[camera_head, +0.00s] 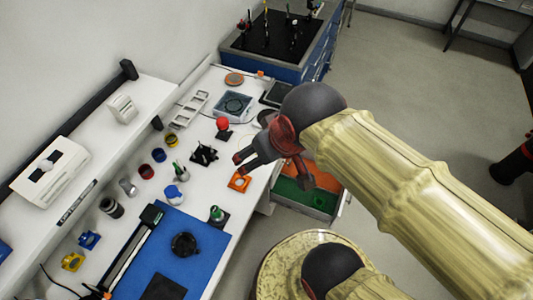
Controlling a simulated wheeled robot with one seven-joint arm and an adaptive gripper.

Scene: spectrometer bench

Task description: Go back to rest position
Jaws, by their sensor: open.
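My gripper (273,168) is at the end of my arm, which comes in from the lower right. Its dark red and black fingers are spread apart, and I see nothing between them. It appears over the right edge of the white bench (222,154). Its height above the bench is hard to tell.
A blue mat (208,238) with dark parts lies at the front of the bench. Several small optical parts, including a red-topped one (222,124), stand to its back. A blue cabinet with a black top (272,48) stands behind. Open floor (400,75) lies to the right.

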